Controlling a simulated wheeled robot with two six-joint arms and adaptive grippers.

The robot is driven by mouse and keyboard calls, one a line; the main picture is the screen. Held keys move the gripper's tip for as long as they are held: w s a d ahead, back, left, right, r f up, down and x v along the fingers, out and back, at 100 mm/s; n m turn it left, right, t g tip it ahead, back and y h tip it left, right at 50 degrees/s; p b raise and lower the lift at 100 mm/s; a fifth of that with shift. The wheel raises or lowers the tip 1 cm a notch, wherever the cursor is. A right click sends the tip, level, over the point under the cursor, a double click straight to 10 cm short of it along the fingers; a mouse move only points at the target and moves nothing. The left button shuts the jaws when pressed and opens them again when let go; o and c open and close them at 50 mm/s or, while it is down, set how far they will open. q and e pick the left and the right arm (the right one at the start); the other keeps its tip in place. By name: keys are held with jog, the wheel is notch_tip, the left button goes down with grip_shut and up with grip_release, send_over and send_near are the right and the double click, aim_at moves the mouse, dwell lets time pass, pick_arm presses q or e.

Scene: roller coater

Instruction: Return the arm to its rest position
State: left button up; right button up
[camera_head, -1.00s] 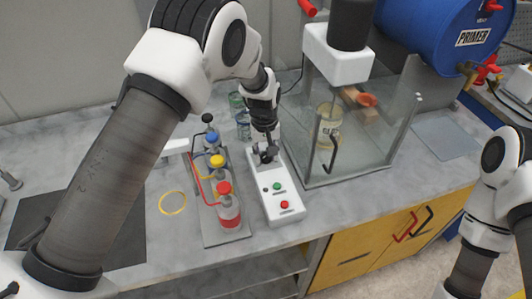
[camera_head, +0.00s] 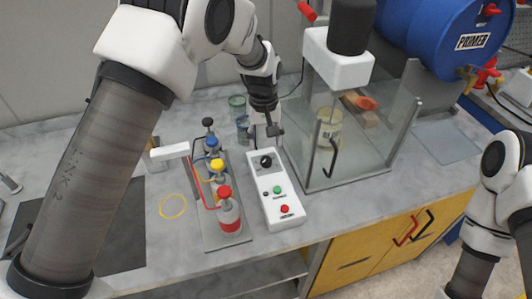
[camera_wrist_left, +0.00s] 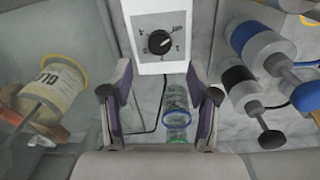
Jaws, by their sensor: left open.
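My left gripper (camera_head: 265,125) is above the far end of the white control box (camera_head: 279,205), apart from it. In the left wrist view its two fingers (camera_wrist_left: 158,108) are spread and empty, with the box's black dial (camera_wrist_left: 159,42) beyond them. The dial (camera_head: 265,162) also shows in the head view, with a green button (camera_head: 277,189) and a red button (camera_head: 284,209) on the box. My left arm (camera_head: 100,170) reaches in from the left. My right arm (camera_head: 487,215) is at the right edge; its gripper is out of frame.
Capped bottles, including a red one (camera_head: 229,213), stand on a tray (camera_head: 241,239) left of the box. A glass enclosure (camera_head: 345,175) with a mixer (camera_head: 338,60) stands to the right. Glass jars (camera_head: 237,104) are behind. A blue drum (camera_head: 430,35) is at the back right.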

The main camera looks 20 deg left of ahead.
pick_arm(q)
notch_tip(320, 180, up, 4)
jog(key=shift+a+r, duration=0.1)
jog(key=shift+r, duration=0.15)
